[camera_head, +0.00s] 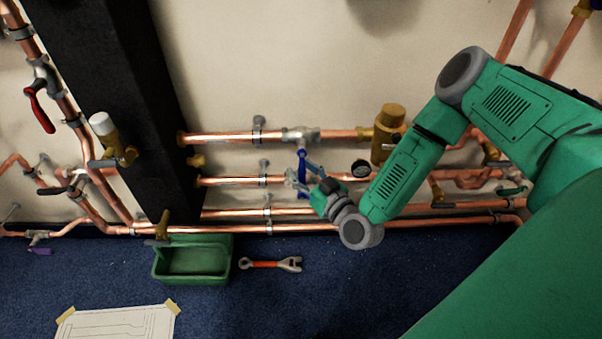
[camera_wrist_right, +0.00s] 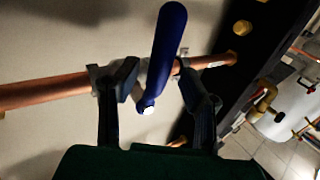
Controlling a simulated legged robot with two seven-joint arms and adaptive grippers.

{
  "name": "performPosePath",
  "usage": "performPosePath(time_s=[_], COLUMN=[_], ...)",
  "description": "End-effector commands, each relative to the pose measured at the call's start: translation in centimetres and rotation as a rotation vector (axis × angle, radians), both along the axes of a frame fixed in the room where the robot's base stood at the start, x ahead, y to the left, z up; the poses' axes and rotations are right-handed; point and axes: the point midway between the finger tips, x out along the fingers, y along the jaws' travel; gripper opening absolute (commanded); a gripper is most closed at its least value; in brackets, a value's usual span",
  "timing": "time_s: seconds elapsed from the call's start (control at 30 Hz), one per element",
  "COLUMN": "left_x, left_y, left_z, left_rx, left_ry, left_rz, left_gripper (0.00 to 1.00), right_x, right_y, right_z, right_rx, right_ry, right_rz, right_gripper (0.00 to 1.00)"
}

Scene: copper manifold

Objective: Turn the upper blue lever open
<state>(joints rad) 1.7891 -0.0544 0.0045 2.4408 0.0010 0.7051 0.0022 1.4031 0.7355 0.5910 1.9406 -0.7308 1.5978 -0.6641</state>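The upper blue lever (camera_head: 302,160) hangs from a grey valve (camera_head: 300,134) on the top copper pipe. In the right wrist view the blue lever (camera_wrist_right: 166,50) stands large between my two fingers, with a pale round end at its bottom. My right gripper (camera_head: 301,176) is at the lever's lower part in the head view, and its fingers (camera_wrist_right: 158,84) are spread on both sides of it in the wrist view. A gap shows beside the lever; whether either finger touches it I cannot tell. More blue (camera_head: 303,194) shows just below the gripper, partly hidden. My left gripper is out of view.
Several parallel copper pipes (camera_head: 233,181) run along the wall close around my gripper. A black column (camera_head: 117,80) stands left. A green bin (camera_head: 193,261) and a wrench (camera_head: 272,264) are on the floor.

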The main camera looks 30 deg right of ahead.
Motion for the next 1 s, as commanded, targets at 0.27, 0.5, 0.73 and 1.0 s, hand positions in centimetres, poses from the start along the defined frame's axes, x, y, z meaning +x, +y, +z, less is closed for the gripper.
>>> performPosePath(time_s=[0.27,0.5,0.73,1.0], left_x=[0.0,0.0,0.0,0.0], left_y=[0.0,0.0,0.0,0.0], left_z=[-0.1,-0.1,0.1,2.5], left_rx=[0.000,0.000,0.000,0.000], left_ry=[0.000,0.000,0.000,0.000], left_rz=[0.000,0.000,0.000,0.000], left_gripper=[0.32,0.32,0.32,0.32], right_x=[0.5,0.5,0.4,0.3], right_y=[0.0,0.1,0.1,-0.2], right_z=[0.1,0.1,0.2,0.7], right_rx=[0.000,-0.002,-0.005,-0.082], right_ry=[0.000,0.000,0.002,0.049], right_rz=[-0.001,0.000,0.001,0.002], right_gripper=[0.37,0.00,0.00,0.00])
